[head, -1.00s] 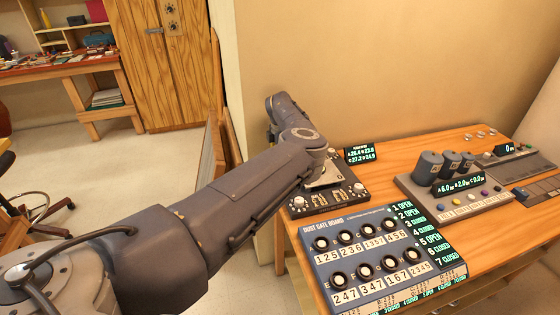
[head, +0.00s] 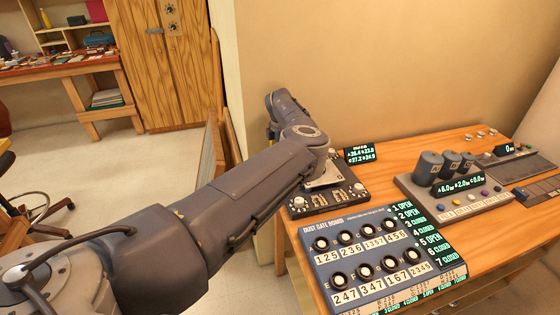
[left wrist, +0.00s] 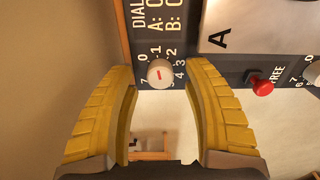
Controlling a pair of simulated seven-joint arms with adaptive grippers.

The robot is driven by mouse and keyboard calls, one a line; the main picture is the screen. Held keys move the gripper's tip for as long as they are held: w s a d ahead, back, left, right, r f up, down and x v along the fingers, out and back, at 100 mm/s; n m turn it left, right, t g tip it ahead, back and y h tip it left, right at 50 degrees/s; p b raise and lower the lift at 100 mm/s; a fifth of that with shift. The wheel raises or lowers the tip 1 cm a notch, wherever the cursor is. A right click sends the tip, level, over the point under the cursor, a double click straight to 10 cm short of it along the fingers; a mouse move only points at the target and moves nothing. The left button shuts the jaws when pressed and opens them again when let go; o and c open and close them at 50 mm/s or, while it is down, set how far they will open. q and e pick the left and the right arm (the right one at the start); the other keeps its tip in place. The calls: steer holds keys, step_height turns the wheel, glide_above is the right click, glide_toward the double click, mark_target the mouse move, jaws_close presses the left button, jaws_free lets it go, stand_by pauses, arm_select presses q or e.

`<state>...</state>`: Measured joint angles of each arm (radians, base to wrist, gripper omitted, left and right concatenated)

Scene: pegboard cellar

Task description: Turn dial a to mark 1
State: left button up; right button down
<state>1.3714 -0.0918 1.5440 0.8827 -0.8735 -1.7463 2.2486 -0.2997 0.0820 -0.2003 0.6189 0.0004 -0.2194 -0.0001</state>
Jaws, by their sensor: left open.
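A small round white dial with a red line (left wrist: 160,74) sits on a dark panel in the left wrist view. My left gripper (left wrist: 163,125) has two yellow fingers, open and empty, one on each side below the dial. Whether they touch it I cannot tell. In the head view my left arm covers part of the dark panel (head: 330,202), and the dial cannot be made out there. My right gripper is not in view.
A red button (left wrist: 261,86) and a pale plate lettered A (left wrist: 225,30) lie right of the dial. The dust gate board (head: 340,232) with several knobs stands in front of the panel. A console with dark cylinders (head: 430,166) stands to the right on the wooden table.

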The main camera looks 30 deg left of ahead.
arm_select(q)
step_height(320, 180, up, 11)
stand_by(0.4)
steer(key=shift+f, duration=0.15)
